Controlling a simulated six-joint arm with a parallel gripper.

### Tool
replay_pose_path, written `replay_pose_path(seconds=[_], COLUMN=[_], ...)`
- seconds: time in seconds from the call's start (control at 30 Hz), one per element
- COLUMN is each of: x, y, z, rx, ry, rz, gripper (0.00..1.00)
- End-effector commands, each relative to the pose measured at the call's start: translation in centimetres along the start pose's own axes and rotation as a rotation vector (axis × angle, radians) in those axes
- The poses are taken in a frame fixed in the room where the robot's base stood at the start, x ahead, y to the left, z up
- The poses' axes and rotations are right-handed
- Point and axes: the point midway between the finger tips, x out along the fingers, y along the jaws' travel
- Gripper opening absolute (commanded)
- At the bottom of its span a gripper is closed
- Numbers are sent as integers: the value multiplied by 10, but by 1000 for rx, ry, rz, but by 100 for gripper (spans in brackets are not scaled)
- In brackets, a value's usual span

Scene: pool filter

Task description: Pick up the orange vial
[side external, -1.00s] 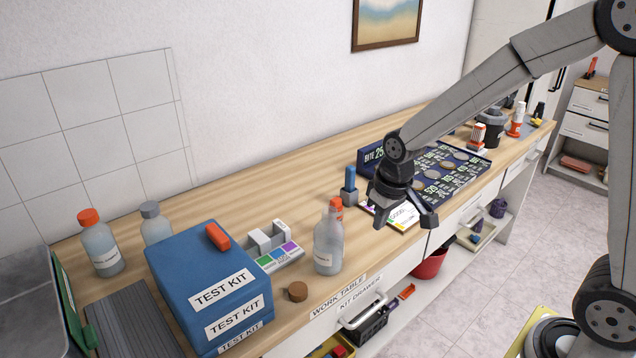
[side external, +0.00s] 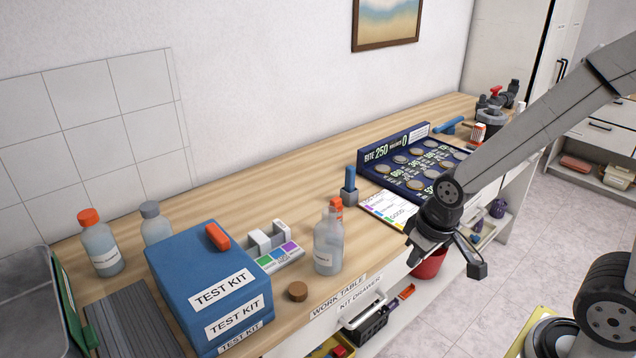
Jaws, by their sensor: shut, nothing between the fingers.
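A small orange piece (side external: 217,237), which may be the orange vial, lies on top of the blue test kit box (side external: 180,268) at the left of the work table. Its exact shape is hard to tell. My gripper (side external: 446,260) is shut and empty. It appears off the table's front edge, to the right of the test kit and well apart from the orange piece.
Another orange-capped bottle (side external: 101,243) and a grey-capped bottle (side external: 155,222) stand behind the test kit. A blue-topped holder (side external: 349,187), a paper card (side external: 392,207) and a dark coin board (side external: 410,165) are farther right. A round brown stopper (side external: 298,291) lies near the front edge.

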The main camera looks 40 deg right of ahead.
Motion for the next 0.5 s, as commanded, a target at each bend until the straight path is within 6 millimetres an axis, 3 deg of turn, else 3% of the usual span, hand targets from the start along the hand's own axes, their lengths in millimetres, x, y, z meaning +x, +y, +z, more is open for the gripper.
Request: replay_pose_path(seconds=[0.17, 0.43, 0.5], x=[0, 0, 0], y=[0, 0, 0], z=[0, 0, 0], rx=[0, 0, 0], ry=[0, 0, 0], rz=[0, 0, 0], gripper=[3, 89, 93])
